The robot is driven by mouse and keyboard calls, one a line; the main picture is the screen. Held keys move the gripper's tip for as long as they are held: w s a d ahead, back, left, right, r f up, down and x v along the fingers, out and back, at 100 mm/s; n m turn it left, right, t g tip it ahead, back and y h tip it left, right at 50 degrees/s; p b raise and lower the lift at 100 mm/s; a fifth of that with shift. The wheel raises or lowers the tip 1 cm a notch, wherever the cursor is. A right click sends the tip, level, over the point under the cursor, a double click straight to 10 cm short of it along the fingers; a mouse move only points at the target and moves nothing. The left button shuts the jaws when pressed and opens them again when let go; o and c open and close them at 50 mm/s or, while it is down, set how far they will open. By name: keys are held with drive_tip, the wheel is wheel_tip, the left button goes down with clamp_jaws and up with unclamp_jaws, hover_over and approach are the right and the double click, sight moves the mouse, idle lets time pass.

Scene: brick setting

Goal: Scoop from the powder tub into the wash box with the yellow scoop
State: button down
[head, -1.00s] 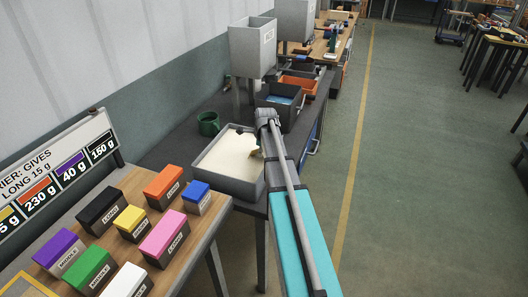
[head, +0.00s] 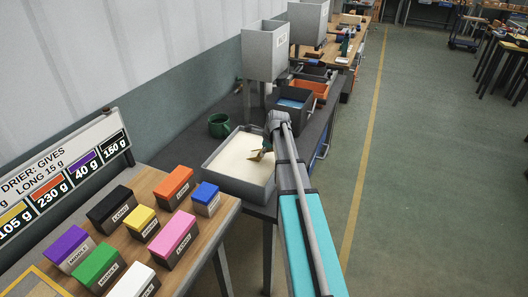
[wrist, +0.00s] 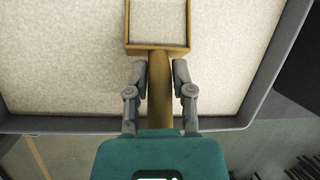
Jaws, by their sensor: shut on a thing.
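The powder tub (head: 238,187) is a grey box of cream-white powder (head: 236,157) on the dark bench. My gripper (wrist: 160,75) is shut on the handle of the yellow scoop (wrist: 160,95) and is over the tub's right side. In the wrist view the scoop's square pan shows pale powder inside its rim; I cannot tell whether the pan is in the powder or above it. The scoop also shows small in the head view (head: 257,155). A dark box with blue contents (head: 291,112), probably the wash box, stands beyond the tub.
A green mug (head: 219,125) stands just left of the tub. An orange bin (head: 308,90) and grey hoppers (head: 265,50) are farther back. Several coloured labelled blocks (head: 172,237) lie on the near wooden table.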

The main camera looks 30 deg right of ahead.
drive_tip(key=shift+s+d+r+p, duration=0.1)
drive_tip(key=shift+d+r+p, duration=0.05)
drive_tip(key=shift+r+p, duration=3.5)
drive_tip(key=shift+r, duration=0.25)
drive_tip(key=shift+s, duration=0.1)
